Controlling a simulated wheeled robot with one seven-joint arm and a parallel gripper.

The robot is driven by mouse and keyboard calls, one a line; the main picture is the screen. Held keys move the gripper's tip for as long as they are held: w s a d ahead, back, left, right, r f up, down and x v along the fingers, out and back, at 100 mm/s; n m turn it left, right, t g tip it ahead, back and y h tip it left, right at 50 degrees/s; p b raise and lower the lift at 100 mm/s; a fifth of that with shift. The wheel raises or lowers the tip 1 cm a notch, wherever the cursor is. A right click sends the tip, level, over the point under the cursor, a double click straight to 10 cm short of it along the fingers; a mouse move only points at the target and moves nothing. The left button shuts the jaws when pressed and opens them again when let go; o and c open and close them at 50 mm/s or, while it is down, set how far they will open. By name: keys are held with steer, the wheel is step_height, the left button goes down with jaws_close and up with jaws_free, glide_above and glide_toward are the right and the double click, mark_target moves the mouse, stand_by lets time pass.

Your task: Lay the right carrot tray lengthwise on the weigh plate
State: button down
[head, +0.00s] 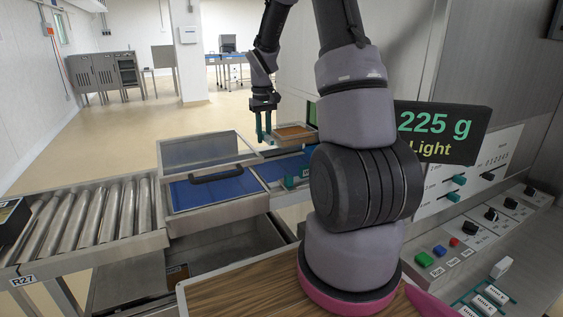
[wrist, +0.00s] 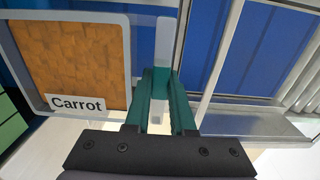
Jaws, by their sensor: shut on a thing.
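The carrot tray (head: 279,143) is a shallow grey tray with an orange filling, seen beyond my arm in the head view. In the wrist view its grey rim (wrist: 129,70) and "Carrot" label fill the left side. My gripper (head: 264,138) points down at the tray's left end, with its teal fingers (wrist: 164,85) shut on the tray's edge region; the exact contact is hard to see. A pale surface (wrist: 35,150) shows below the tray in the wrist view. I cannot tell whether it is the weigh plate, or whether the tray touches it.
A display (head: 440,131) reads "225 g" and "Light". A raised clear-windowed lid (head: 208,150) with a black handle stands over the blue-bottomed sealer on the left. A roller conveyor (head: 90,222) lies further left. A control panel (head: 470,215) with knobs and buttons is at the right.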

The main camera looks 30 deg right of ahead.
steer(key=shift+w, duration=0.25)
steer(key=shift+w+f, duration=0.1)
steer(key=shift+f, duration=0.2)
step_height(320, 180, down, 9)
steer(key=shift+f, duration=0.2)
steer(key=c, duration=0.8)
jaws_free()
steer(key=shift+f, duration=0.15)
steer(key=shift+o, duration=0.2)
